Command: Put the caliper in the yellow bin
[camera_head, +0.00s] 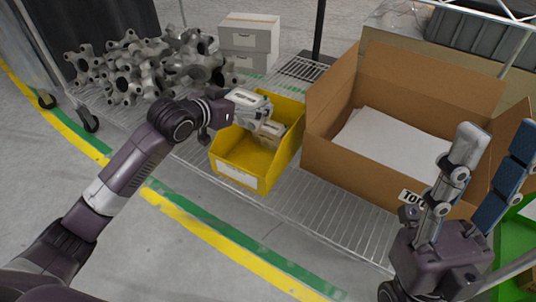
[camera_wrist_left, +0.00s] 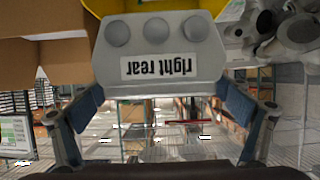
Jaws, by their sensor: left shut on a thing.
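A grey caliper (camera_wrist_left: 160,45) with three round bosses and an upside-down "right rear" label is between the fingers of my left gripper (camera_wrist_left: 157,112) in the left wrist view. In the head view my left gripper (camera_head: 245,108) is shut on this caliper (camera_head: 248,97), at the upper left rim of the yellow bin (camera_head: 222,162). A pale block-like thing (camera_head: 271,131) shows within the bin's outline; I cannot tell what it is. My right gripper (camera_head: 490,165) is open and empty, its fingers spread apart, in front of the cardboard box.
A cardboard box (camera_head: 345,165) with white sheets stands right of the bin. Several grey metal castings (camera_head: 130,70) lie at the left, with grey boxes (camera_head: 248,42) behind. All rest on a wire rack (camera_head: 335,215), whose front is bare.

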